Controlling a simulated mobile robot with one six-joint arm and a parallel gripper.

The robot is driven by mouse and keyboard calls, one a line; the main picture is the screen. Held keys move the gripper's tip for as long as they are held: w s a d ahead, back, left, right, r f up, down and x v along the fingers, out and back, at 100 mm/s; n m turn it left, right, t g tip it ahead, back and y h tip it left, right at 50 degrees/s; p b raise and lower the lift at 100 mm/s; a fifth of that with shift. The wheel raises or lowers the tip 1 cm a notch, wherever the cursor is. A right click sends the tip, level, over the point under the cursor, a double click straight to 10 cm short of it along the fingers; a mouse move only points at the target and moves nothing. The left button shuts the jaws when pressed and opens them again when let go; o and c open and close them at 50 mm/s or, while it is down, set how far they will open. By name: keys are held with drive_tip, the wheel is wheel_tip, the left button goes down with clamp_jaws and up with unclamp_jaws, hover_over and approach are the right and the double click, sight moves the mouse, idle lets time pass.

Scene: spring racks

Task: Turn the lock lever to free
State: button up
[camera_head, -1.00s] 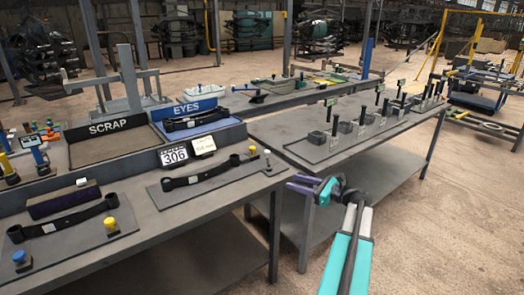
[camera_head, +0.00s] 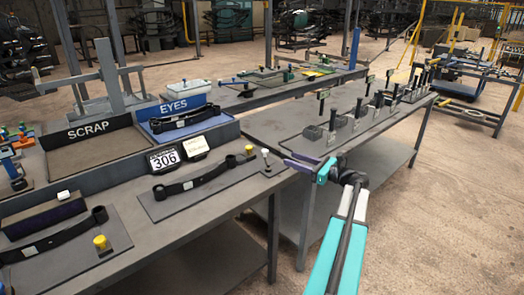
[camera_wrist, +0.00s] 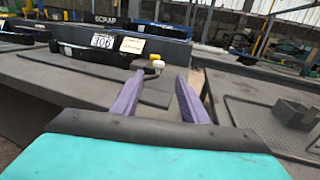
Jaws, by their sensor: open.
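A small white-topped lever (camera_head: 266,160) stands at the right end of a dark plate (camera_head: 205,190) on the near bench, close to the bench's corner. I cannot tell for sure that it is the lock lever, nor which way it is set. A yellow knob (camera_head: 249,151) stands beside it, by the end of a black leaf spring (camera_head: 195,182). My gripper (camera_head: 290,160) has purple fingers, open and empty, just right of the white-topped lever and apart from it. In the wrist view the white top (camera_wrist: 157,66) shows beyond and between the fingertips (camera_wrist: 160,76).
A 306 sign (camera_head: 163,158) and a paper card (camera_head: 195,147) stand behind the plate. SCRAP (camera_head: 90,155) and EYES (camera_head: 185,127) trays lie behind them. A second bench (camera_head: 345,145) with several upright black handles stands to the right. Open floor (camera_head: 430,220) lies right of my arm.

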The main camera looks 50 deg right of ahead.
sight(267, 151)
drive_tip(key=shift+w+a, duration=0.1)
drive_tip(key=shift+w, duration=0.2)
drive_tip(key=w, duration=0.4)
drive_tip(key=w+a+p, duration=0.1)
drive_tip(key=w, duration=0.4)
drive_tip(key=w+a, duration=0.1)
drive_tip(key=w, duration=0.3)
drive_tip(key=shift+w+a, duration=0.15)
drive_tip(key=shift+a, duration=0.1)
clamp_jaws()
